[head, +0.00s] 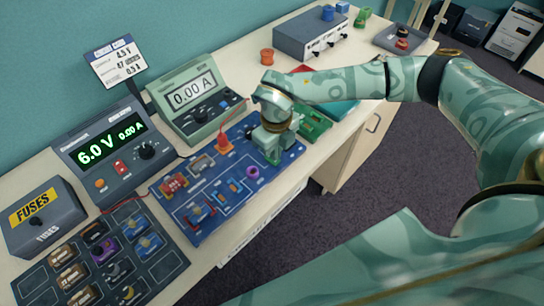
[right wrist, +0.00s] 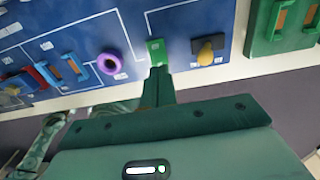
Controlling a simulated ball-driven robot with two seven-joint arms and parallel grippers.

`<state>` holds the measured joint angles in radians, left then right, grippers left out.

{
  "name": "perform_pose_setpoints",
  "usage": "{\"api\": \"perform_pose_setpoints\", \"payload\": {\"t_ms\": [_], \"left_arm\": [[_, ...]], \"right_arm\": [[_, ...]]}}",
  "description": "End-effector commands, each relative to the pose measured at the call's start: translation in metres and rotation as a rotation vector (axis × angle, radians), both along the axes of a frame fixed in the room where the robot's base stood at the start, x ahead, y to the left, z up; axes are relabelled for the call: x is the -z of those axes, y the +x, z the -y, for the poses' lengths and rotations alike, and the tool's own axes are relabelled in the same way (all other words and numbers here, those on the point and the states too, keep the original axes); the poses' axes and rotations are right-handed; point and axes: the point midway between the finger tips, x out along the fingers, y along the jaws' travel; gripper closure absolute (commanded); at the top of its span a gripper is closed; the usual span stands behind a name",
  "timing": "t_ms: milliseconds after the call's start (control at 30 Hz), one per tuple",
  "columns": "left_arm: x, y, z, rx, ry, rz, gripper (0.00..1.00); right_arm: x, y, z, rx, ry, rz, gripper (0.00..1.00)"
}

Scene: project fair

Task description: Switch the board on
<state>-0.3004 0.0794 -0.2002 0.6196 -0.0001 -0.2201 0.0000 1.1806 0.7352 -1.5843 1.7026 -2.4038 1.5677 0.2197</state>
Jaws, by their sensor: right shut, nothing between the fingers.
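The blue circuit board (head: 228,207) lies on the bench, with parts and white lines on it. My right gripper (head: 271,156) is shut and empty over the board's right end. In the right wrist view its fingers (right wrist: 157,72) point at the board's near edge, beside a small bright green patch (right wrist: 156,48). A yellow knob (right wrist: 207,51) on a dark base sits just right of the fingertips, apart from them. A purple ring (right wrist: 108,62) is to their left; it shows in the head view too (head: 252,172). Contact with the board cannot be told. My left gripper is out of view.
The power supply (head: 75,150) reads 6.0 V and 0.00 A. The meter (head: 165,100) reads 0.00 A. A card (head: 115,62) stands behind them. A fuse box (head: 45,238) and parts tray (head: 165,283) are left. A green block (right wrist: 262,45) lies right of the board.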

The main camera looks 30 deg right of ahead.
Motion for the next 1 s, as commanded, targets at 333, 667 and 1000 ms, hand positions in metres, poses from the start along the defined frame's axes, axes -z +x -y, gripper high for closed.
{"api": "perform_pose_setpoints", "payload": {"t_ms": [333,667,1000], "left_arm": [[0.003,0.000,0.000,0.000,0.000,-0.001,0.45],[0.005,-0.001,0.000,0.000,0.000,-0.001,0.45],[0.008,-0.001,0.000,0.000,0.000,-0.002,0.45]], "right_arm": [[0.005,0.000,0.000,0.000,0.000,0.000,1.00],[0.010,0.000,0.000,0.000,0.000,0.000,1.00],[0.015,0.000,0.000,0.000,0.000,0.000,1.00]]}}
